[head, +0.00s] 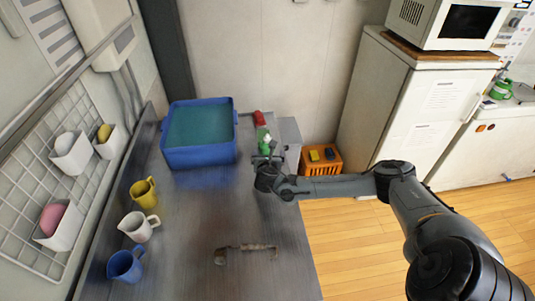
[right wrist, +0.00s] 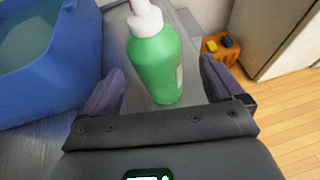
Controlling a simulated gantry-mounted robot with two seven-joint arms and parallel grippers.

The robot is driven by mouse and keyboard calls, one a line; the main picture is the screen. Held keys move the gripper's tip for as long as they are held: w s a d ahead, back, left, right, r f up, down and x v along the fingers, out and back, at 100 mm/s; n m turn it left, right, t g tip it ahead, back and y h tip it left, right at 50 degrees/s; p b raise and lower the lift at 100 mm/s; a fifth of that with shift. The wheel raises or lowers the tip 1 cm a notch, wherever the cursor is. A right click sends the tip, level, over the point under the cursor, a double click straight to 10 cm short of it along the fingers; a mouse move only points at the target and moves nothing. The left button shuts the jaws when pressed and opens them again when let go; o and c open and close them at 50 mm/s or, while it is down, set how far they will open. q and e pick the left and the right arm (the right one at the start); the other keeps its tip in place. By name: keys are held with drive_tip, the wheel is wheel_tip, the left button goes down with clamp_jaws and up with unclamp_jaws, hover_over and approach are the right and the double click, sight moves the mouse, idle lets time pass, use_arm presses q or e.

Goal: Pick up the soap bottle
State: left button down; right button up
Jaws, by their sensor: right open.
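The soap bottle (head: 265,140) is green with a white pump top. It stands upright near the far right edge of the counter, and its lower part is hidden by my right gripper in the head view. My right gripper (head: 268,160) is open at the near side of the bottle. In the right wrist view the bottle (right wrist: 154,62) stands ahead of and partly between the open fingers (right wrist: 165,88), with visible gaps on both sides. My left gripper is not in view.
A blue basin (head: 200,156) stands left of the bottle, with a red object (head: 259,117) behind the bottle. Yellow (head: 143,191), white (head: 139,226) and blue (head: 126,265) mugs line the left side. A faucet-like metal piece (head: 245,250) lies nearer.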

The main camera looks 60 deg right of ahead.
drive_tip(key=shift+x, duration=2.55)
drive_tip(key=shift+w+a+f, duration=0.1)
drive_tip(key=c, duration=1.2)
drive_tip(key=shift+c, duration=0.3)
